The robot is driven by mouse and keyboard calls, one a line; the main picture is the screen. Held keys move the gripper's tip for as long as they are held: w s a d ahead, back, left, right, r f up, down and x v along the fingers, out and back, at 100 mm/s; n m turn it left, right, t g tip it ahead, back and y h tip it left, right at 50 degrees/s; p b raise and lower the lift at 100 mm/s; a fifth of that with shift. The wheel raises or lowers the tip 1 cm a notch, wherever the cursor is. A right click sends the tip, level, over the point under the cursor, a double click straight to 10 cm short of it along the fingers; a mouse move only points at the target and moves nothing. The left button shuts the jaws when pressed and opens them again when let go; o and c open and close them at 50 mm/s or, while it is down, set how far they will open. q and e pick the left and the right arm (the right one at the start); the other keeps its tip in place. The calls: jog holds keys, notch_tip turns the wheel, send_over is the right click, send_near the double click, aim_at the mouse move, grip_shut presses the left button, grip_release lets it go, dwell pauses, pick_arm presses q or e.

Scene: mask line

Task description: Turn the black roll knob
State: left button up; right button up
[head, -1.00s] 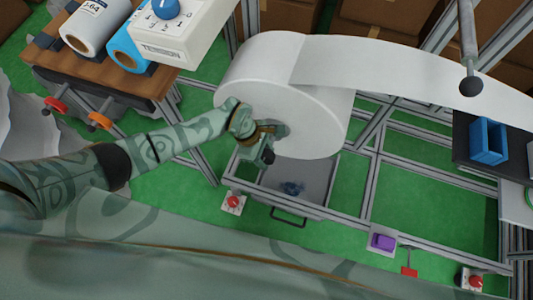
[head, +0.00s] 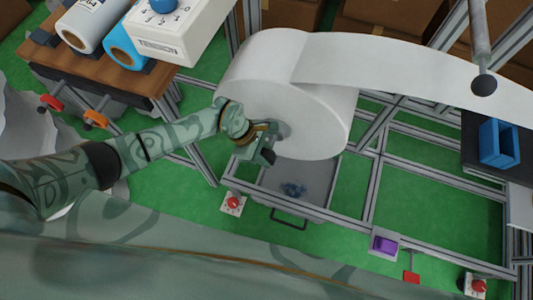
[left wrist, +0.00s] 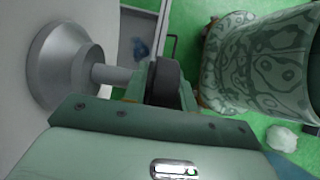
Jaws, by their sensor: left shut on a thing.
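The big white roll (head: 265,75) hangs on the frame, and its web runs off to the right. In the left wrist view, a grey hub (left wrist: 62,65) with a short shaft stands out from the roll's face. The black roll knob (left wrist: 164,82) is at the end of that shaft. My left gripper (head: 262,150) is beside the roll's end face, shut on the black knob, with a finger on each side of it. In the head view the gripper hides part of the knob and hub. My right gripper is in neither view.
A grey bin (head: 310,180) is below the roll. A white tension box (head: 175,28) and smaller rolls are at upper left. Red buttons (head: 233,202) and a purple block (head: 383,245) are low down.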

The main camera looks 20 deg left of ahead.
pick_arm(q)
jog(key=shift+s+f, duration=0.15)
jog(key=shift+s, duration=0.1)
jog(key=o, duration=0.9)
jog(key=shift+w+a+r, duration=0.1)
jog(key=shift+r, duration=0.15)
jog(key=p+v, duration=0.4)
jog(key=v, duration=0.7)
jog(key=shift+a+r, duration=0.1)
jog(key=shift+r, duration=0.2)
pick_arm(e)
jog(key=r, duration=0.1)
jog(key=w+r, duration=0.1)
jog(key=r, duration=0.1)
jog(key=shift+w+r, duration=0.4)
